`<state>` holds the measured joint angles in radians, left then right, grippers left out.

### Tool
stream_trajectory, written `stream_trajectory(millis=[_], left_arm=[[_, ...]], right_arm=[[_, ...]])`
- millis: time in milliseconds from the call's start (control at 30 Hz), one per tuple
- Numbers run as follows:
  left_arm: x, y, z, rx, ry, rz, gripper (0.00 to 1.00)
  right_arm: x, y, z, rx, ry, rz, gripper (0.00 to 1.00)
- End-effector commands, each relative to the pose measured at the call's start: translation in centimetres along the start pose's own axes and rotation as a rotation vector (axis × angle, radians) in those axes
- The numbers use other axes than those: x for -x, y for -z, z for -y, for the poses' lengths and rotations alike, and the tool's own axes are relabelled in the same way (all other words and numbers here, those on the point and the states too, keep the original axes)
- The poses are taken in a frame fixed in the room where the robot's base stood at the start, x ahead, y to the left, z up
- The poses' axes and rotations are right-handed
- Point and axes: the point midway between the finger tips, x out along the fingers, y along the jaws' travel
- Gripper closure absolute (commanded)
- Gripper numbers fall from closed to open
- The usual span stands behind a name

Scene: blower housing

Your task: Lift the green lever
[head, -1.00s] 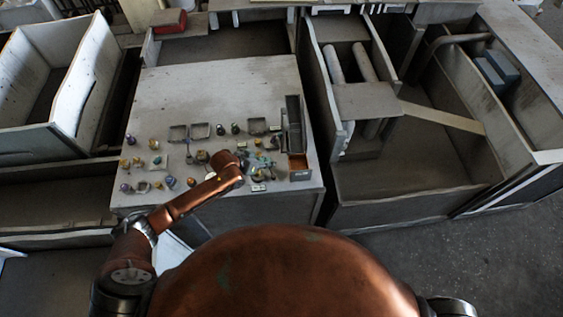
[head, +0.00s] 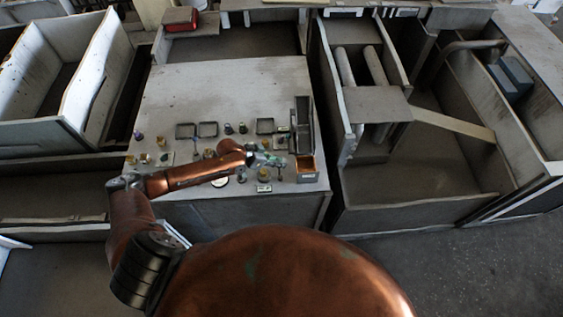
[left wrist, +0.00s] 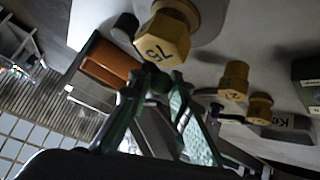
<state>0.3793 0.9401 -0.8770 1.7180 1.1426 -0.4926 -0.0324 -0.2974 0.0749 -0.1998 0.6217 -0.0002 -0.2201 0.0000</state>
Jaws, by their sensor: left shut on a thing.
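My left gripper (head: 268,160) reaches over the right part of the panel (head: 235,85) in the head view. The lever is mostly hidden by the fingers and cannot be made out clearly. A yellow hexagonal knob marked 75 (left wrist: 163,42) is right beside the fingertips; I cannot tell whether they touch. My right gripper is not in view.
Smaller yellow knobs (left wrist: 235,78) stand to the right in the wrist view. An orange-fronted box (head: 306,169) and a tall dark open housing (head: 303,125) stand right of the gripper. Square frames (head: 208,129) lie farther back. The panel's far half is clear.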

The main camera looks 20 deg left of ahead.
Motion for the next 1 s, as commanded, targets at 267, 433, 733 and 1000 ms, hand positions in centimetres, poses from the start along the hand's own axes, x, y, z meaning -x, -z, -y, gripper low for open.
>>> stream_trajectory(millis=[267,433,733,1000], left_arm=[[-0.1,-0.6,0.2,-0.002,0.003,0.014,0.71],[-0.2,-0.3,0.1,-0.003,0.0,0.009,0.65],[0.7,-0.2,0.1,-0.001,0.001,0.007,0.65],[5.7,-0.2,0.1,-0.003,0.002,0.009,0.65]], right_arm=[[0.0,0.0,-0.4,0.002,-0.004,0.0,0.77],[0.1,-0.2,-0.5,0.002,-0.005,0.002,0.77],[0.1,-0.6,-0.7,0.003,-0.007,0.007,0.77],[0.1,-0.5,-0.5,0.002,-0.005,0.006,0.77]])
